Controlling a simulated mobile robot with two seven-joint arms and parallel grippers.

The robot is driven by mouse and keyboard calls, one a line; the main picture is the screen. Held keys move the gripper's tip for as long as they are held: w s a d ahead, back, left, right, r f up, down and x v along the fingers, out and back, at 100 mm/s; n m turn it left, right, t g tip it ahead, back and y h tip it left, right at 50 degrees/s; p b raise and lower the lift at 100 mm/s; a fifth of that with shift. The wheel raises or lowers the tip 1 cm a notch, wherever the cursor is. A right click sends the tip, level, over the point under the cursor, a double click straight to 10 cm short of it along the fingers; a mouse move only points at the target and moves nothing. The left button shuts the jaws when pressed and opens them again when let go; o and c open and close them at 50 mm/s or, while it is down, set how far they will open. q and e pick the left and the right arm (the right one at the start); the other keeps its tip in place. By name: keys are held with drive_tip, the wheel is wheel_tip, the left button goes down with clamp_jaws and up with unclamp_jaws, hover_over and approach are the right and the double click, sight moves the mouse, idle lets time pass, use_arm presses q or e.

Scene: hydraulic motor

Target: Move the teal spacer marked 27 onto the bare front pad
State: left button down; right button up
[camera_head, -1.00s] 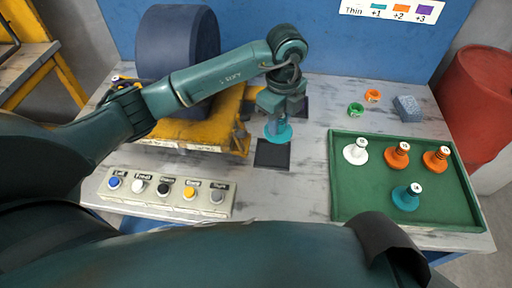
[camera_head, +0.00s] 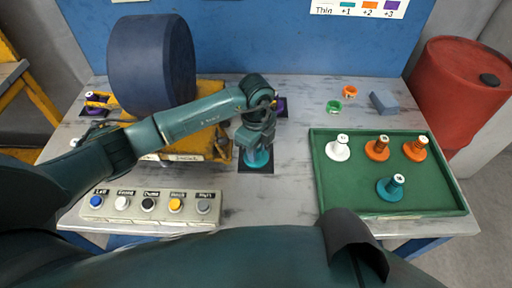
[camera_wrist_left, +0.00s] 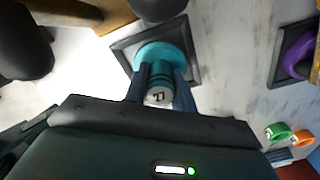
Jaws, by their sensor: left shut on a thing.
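My left gripper (camera_head: 257,146) is shut on the teal spacer (camera_head: 257,160). In the left wrist view the spacer (camera_wrist_left: 158,62) shows its round teal base and a pale top marked 27, between the fingers (camera_wrist_left: 158,88). The front pad (camera_head: 243,167) is a dark square on the table. The spacer's base is over the pad, inside its outline; the wrist view shows the pad's edges (camera_wrist_left: 122,57) around it. I cannot tell whether the base touches the pad. My right gripper is not in view.
A green tray (camera_head: 330,208) at right holds a white, two orange and one teal spacer. A purple spacer (camera_wrist_left: 299,52) is on another pad. The blue motor (camera_head: 150,65) on its yellow base stands left. A button panel (camera_head: 150,208) lies in front.

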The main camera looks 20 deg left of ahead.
use_arm(q)
drive_tip(key=shift+r, duration=0.1)
drive_tip(key=c, duration=1.2)
unclamp_jaws()
drive_tip(key=shift+f, duration=0.2)
drive_tip(key=shift+o, duration=0.2)
wheel_tip(320, 180, up, 12)
drive_tip(key=shift+r, duration=0.2)
